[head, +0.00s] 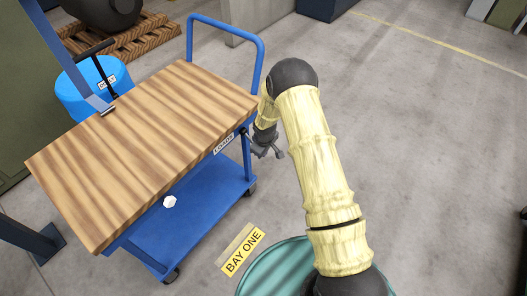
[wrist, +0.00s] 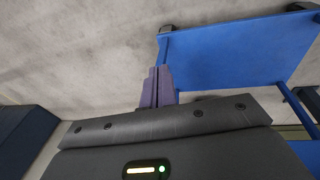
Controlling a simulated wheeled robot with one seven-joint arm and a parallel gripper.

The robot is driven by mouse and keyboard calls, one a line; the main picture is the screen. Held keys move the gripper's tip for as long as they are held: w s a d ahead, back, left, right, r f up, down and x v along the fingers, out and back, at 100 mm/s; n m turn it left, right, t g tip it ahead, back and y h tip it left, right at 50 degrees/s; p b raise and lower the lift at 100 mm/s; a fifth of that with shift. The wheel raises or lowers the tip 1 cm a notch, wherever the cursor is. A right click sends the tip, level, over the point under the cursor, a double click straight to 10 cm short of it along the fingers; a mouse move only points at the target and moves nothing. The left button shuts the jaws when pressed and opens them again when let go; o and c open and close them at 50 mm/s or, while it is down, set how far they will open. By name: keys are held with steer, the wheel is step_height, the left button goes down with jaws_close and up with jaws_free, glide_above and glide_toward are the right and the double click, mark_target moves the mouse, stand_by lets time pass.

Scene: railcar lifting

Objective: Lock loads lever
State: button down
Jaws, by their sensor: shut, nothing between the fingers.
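A blue cart (head: 205,215) with a wooden top (head: 140,135) stands at left. A small white label (head: 223,143), possibly reading "LOADS", is on the top's right edge. No lever beside that label can be made out clearly; my gripper and arm are close to that spot. My gripper (head: 264,152) is just right of the cart's edge, pointing down, apart from the label. In the wrist view its fingers (wrist: 158,87) are together with nothing between them, beside the blue lower deck (wrist: 235,52).
A blue drum (head: 75,97) with a label and a black T-handled bar (head: 98,68) stand behind the cart. A push handle (head: 225,28) rises at the cart's far end. A "BAY ONE" sign (head: 243,252) lies in front. Open floor (head: 420,130) is at right.

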steer(key=s+d+r+p, duration=0.1)
steer(key=s+d+r, duration=0.5)
steer(key=s, duration=0.3)
steer(key=shift+s+d+r, duration=0.3)
steer(key=shift+d+r, duration=0.1)
steer(key=shift+r, duration=0.45)
steer(key=s+r+m+p, duration=0.3)
steer(key=s+r, duration=0.3)
steer(key=r, duration=0.5)
steer(key=s+d+r+m+p, duration=0.1)
steer(key=s+r+m+p, duration=0.2)
steer(key=s+r, duration=0.3)
steer(key=s+d+r+m+p, duration=0.1)
steer(key=s+r+m+p, duration=0.2)
steer(key=r, duration=1.3)
steer(key=s+p, duration=0.2)
steer(key=s, duration=0.1)
steer(key=shift+d+r, duration=0.15)
steer(key=shift+d, duration=0.05)
